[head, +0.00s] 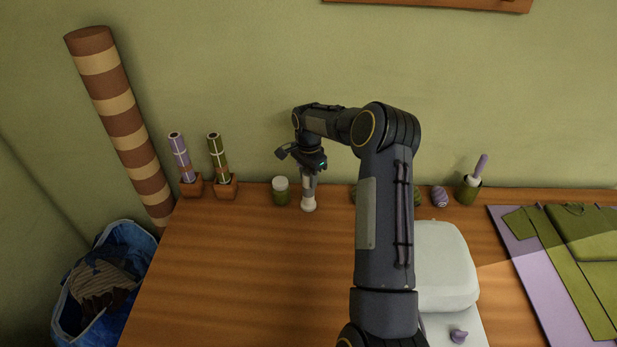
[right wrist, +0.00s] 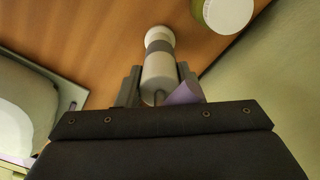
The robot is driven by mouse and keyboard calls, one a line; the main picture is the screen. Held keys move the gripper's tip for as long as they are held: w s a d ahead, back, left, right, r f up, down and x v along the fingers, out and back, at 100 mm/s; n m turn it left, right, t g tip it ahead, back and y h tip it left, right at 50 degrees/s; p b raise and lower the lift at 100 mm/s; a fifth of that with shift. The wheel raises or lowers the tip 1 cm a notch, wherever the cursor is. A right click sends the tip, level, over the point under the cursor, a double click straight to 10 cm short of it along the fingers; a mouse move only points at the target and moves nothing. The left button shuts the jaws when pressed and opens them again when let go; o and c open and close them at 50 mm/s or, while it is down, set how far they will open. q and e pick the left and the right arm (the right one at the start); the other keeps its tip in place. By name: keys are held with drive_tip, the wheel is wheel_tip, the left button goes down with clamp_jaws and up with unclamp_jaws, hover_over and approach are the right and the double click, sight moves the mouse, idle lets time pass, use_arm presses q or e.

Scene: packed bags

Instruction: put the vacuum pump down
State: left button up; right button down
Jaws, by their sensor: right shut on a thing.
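The vacuum pump (head: 309,203) is a slim white cylinder with a grey band, upright at the back edge of the wooden table. Its lower end is at or very near the table top; I cannot tell if it touches. My right gripper (head: 309,170) comes down on it from above and is shut on its upper part. In the right wrist view the pump (right wrist: 158,62) sits between the two fingers of the gripper (right wrist: 160,85), with a bit of purple beside it. My left gripper is not in view.
A green jar with a white lid (head: 281,191) stands just left of the pump. Two rolls in pots (head: 226,186) stand farther left. The left and middle table (head: 240,270) is clear.

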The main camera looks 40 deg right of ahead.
drive_tip(key=shift+f, duration=0.25)
drive_tip(key=c, duration=1)
unclamp_jaws()
drive_tip(key=shift+r, duration=0.1)
